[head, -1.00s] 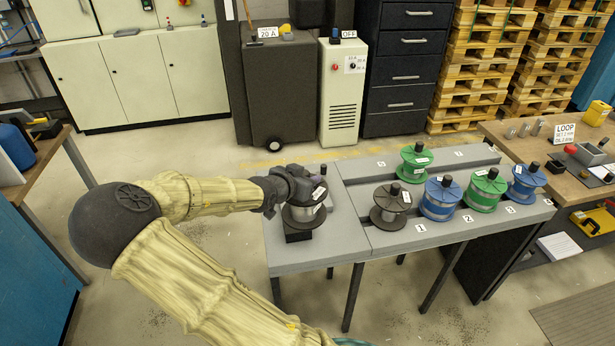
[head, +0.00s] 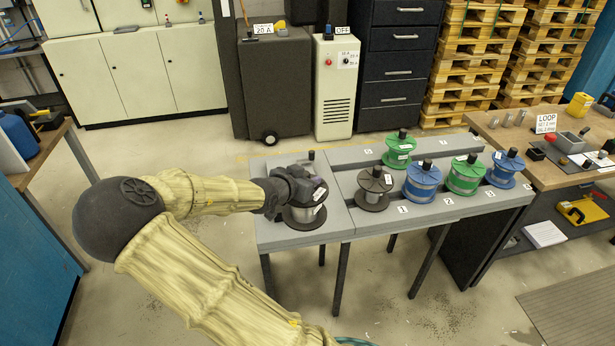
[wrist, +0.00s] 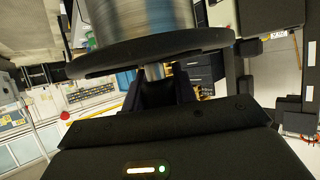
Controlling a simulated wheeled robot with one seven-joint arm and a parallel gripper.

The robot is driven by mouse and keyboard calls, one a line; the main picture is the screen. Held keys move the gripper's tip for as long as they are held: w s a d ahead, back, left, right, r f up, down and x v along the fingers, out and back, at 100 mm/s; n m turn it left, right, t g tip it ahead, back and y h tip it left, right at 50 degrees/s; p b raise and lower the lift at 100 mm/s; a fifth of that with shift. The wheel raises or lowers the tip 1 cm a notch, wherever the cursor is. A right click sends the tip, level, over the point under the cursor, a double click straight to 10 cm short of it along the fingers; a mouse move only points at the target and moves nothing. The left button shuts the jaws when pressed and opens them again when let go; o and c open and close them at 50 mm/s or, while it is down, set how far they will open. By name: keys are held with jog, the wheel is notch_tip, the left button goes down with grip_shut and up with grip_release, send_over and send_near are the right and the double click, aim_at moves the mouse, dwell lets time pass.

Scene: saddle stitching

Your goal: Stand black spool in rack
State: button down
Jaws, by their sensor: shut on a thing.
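My gripper (head: 298,188) is shut on a black spool (head: 304,216) wound with silvery wire, over the left part of the grey bench. In the wrist view, the jaws (wrist: 167,92) meet a narrow part beside the spool's wide black flange (wrist: 150,53). Whether the lower flange touches the bench is unclear. The grey rack (head: 430,210) stands to the right, with numbered places. Another black spool (head: 374,188) stands upright at its left end, by label 1.
To its right stand a blue spool (head: 422,181), a green spool (head: 465,175) and another blue spool (head: 505,169). A green spool (head: 399,149) is in the back row. A dark post (head: 312,155) rises behind my gripper. A wooden bench (head: 560,165) is at the right.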

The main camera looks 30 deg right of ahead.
jog(key=shift+w+f, duration=0.1)
jog(key=shift+f, duration=0.3)
jog(key=shift+a+f+n+t+y, duration=0.3)
jog(key=shift+a+f+n+t, duration=0.1)
jog(key=shift+a+f+t, duration=0.2)
jog(key=s+a+f+n+t+y, duration=0.1)
jog(key=a+f, duration=0.4)
jog(key=f, duration=0.5)
jog(key=s+a+f+n+t+y, duration=0.2)
jog(key=a+f+n+y, duration=0.3)
jog(key=f, duration=0.5)
jog(key=s+a+f+n+t+y, duration=0.2)
jog(key=s+a+f+n+y, duration=0.2)
jog(key=f, duration=0.6)
jog(key=shift+a+f+n+y, duration=0.3)
jog(key=shift+a+f+n, duration=0.1)
jog(key=shift+a+n, duration=0.25)
jog(key=shift+w+r+t, duration=0.1)
jog(key=shift+t, duration=0.2)
jog(key=shift+a, duration=0.1)
